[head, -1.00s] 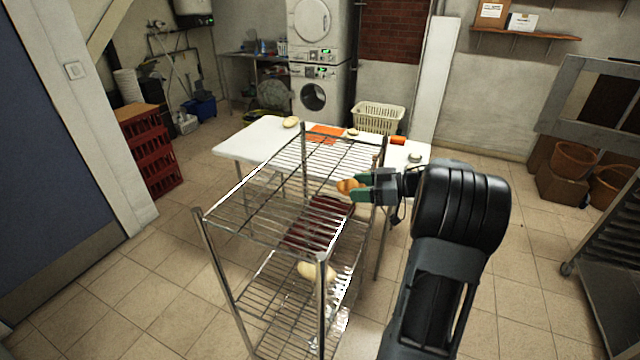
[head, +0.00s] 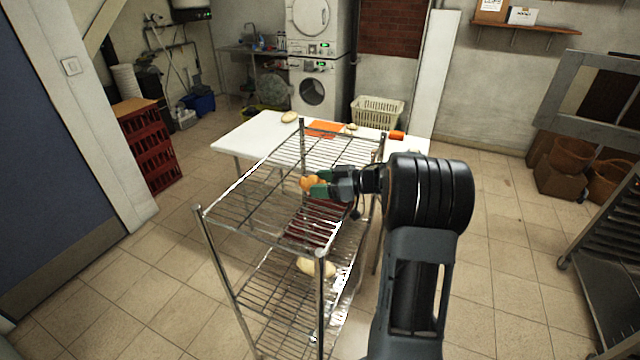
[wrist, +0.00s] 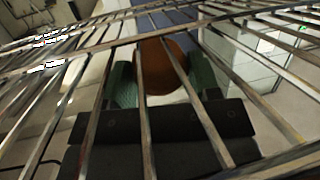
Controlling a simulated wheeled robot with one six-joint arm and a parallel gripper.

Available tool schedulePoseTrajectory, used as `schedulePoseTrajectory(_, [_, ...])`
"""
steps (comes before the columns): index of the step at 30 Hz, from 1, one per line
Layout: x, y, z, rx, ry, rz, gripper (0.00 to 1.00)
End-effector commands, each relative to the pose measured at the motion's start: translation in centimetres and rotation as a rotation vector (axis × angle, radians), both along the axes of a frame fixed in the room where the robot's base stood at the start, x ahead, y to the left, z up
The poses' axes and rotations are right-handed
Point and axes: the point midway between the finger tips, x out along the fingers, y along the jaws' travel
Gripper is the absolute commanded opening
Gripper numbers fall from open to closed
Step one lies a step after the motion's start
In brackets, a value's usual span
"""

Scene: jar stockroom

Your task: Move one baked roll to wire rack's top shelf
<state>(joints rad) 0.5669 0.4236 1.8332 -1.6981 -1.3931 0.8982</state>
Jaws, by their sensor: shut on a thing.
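My gripper (head: 318,185) has green fingers and is shut on an orange-brown baked roll (head: 308,184). In the wrist view, the roll (wrist: 165,68) sits between the green fingers (wrist: 163,85). The wire rack (head: 245,232) is a tall metal shelf unit. In the head view, the roll and gripper overlap the middle of its top shelf (head: 250,205), having come in from the right side. In the wrist view, shelf wires cross in front of the gripper and roll. Whether the roll touches the wires cannot be told.
A dark red item (head: 318,222) and a pale loaf (head: 316,266) are on the rack's lower levels.

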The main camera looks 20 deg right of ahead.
Motion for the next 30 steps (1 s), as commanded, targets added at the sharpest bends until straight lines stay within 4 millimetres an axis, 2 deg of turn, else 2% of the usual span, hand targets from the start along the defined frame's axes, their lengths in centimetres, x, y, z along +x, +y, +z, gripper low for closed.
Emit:
schedulePoseTrajectory(8, [0.0, 0.0, -0.1, 0.000, 0.000, 0.000, 0.29])
schedulePoseTrajectory(23, [-0.1, 0.0, -1.7, -0.003, 0.008, 0.000, 0.29])
schedulePoseTrajectory(24, [-0.1, 0.0, -1.8, -0.003, 0.010, 0.001, 0.59])
schedulePoseTrajectory(30, [-0.1, 0.0, -1.9, -0.002, 0.011, 0.000, 0.78])
